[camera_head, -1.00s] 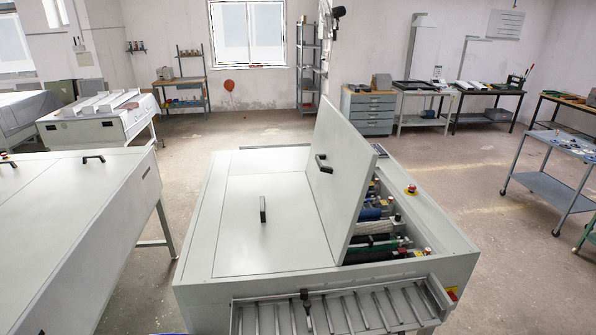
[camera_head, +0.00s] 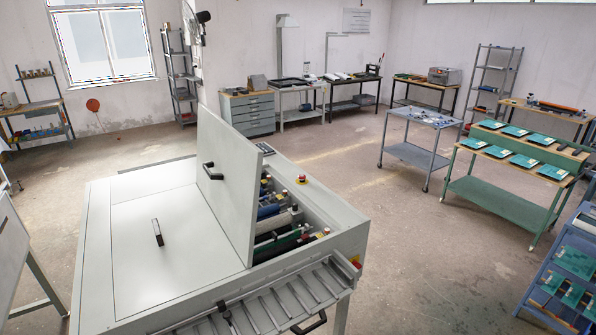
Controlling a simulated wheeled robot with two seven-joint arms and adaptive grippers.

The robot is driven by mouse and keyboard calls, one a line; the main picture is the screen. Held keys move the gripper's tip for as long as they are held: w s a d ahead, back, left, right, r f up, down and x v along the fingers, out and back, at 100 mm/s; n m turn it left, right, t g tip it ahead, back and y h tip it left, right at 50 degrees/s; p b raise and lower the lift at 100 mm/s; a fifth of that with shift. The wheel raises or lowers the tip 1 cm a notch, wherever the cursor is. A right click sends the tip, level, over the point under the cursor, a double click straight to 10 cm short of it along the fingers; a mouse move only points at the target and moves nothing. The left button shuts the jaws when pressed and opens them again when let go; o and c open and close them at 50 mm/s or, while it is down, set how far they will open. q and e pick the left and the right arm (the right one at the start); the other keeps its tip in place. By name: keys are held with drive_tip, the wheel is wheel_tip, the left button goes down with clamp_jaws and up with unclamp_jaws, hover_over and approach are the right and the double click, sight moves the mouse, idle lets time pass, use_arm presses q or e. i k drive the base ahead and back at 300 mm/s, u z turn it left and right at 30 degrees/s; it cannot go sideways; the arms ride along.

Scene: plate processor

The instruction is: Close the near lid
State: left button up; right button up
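The plate processor is a large light-grey machine (camera_head: 95,240) in the lower left middle of the head view. Its lid (camera_head: 232,190) stands open, tilted up near vertical, with a black handle (camera_head: 210,171) on its left face. To its right the open bay (camera_head: 278,215) shows rollers and colored fittings. A second, flat lid panel (camera_head: 170,255) lies closed on the left part of the top, with its own black handle (camera_head: 157,233). Neither of my grippers shows in the view.
A slatted metal rack (camera_head: 285,300) sticks out from the machine's front edge. A blue-grey cart (camera_head: 418,155) and a green table with plates (camera_head: 510,165) stand to the right. Open floor (camera_head: 400,240) lies right of the machine.

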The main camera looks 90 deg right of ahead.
sight(229, 166)
drive_tip(key=z, duration=2.15)
